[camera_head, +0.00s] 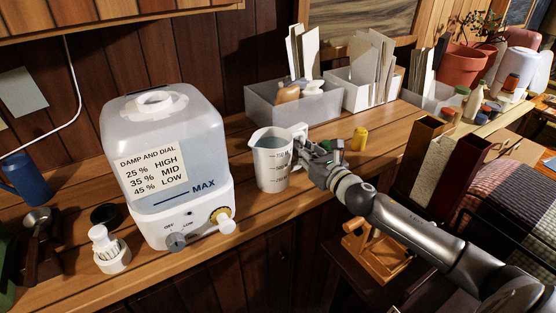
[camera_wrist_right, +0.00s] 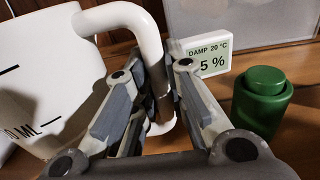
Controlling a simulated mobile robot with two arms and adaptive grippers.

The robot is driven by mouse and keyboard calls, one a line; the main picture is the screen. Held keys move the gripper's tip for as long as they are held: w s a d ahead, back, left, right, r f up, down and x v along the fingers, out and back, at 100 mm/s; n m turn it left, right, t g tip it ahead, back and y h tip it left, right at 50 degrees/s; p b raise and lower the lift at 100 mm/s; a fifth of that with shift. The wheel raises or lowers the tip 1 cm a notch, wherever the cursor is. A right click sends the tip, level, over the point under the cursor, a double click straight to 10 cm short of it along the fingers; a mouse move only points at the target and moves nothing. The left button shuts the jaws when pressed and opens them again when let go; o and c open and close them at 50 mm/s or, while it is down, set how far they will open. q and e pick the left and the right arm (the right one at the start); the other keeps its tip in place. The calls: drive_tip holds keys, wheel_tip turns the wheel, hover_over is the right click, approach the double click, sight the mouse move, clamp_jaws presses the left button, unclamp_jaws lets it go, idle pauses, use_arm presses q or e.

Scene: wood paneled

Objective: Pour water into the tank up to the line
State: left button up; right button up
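The translucent tank (camera_head: 205,135) sits on a white base with a grey dial (camera_head: 177,241) and another knob. Its blue MAX line (camera_head: 171,197) is low on the front; a white ring (camera_head: 160,101) is on top. I cannot make out a water level. The white measuring jug (camera_head: 271,172) stands upright right of the tank, apparently on the counter, with grey-blue liquid inside. My right gripper (camera_head: 312,155) is at its handle. In the wrist view the fingers (camera_wrist_right: 155,75) close on both sides of the handle (camera_wrist_right: 125,17). My left gripper is out of view.
A damp meter (camera_wrist_right: 208,55) reads 20 °C, its percentage partly hidden. A green bottle (camera_wrist_right: 262,100) stands near the gripper. The counter between jug and tank is clear.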

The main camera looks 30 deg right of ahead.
sight(305, 134)
clamp_jaws()
drive_tip(key=shift+r, duration=0.2)
drive_tip(key=shift+r+p, duration=2.45)
drive_tip(key=shift+r, duration=0.1)
drive_tip(key=shift+f, duration=0.15)
